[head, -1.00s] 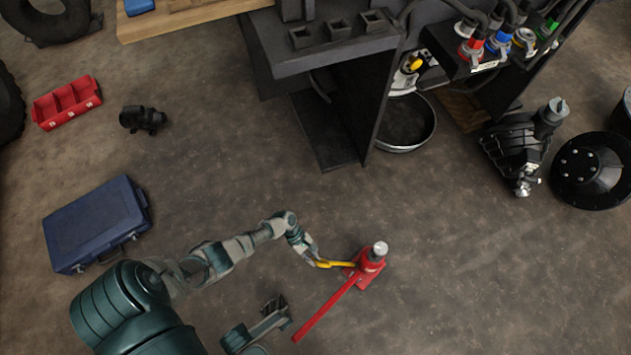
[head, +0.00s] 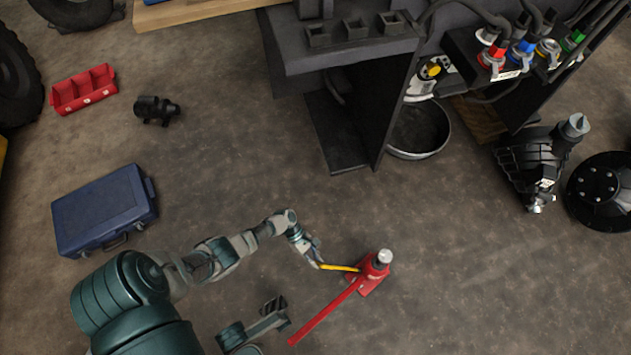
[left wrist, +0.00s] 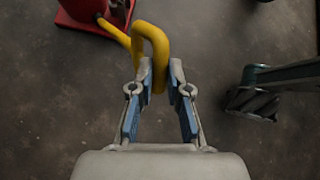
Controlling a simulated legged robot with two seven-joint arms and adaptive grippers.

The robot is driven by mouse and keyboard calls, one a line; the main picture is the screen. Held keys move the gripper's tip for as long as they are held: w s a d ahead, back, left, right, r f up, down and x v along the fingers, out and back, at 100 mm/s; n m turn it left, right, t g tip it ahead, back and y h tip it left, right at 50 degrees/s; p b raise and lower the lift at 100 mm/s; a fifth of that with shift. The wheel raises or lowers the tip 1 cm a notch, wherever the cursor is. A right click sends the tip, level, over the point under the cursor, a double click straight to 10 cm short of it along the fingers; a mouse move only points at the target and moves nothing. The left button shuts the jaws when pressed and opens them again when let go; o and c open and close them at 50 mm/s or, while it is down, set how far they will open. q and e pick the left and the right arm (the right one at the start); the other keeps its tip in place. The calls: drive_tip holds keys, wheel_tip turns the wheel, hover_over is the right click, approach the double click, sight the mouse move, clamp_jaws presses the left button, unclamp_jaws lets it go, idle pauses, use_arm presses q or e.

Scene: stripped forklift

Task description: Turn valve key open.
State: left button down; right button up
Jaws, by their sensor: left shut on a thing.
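A red bottle jack (head: 377,265) with a grey top stands on the floor, a long red handle (head: 327,313) slanting from it toward the lower left. A yellow bent valve key (head: 341,268) reaches from the jack's left side to my left gripper (head: 316,264). In the left wrist view, the key (left wrist: 155,42) loops down between the blue-padded fingers of my left gripper (left wrist: 161,88), which is shut on it. The jack's red base (left wrist: 88,10) shows at top left. My right gripper (head: 275,307) is left of the handle, apart from it; its fingers are unclear.
A blue case (head: 105,212), a red bin (head: 84,90) and a small black part (head: 156,109) lie on the floor at left. The dark forklift frame (head: 345,60), a round pan (head: 418,130) and a black motor-like part (head: 537,160) are farther back. Floor around the jack is clear.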

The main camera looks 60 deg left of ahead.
use_arm(q)
drive_tip(key=c, duration=1.3)
unclamp_jaws()
drive_tip(key=shift+w+a, duration=0.2)
drive_tip(key=shift+o, duration=0.8)
drive_tip(key=shift+s, duration=0.1)
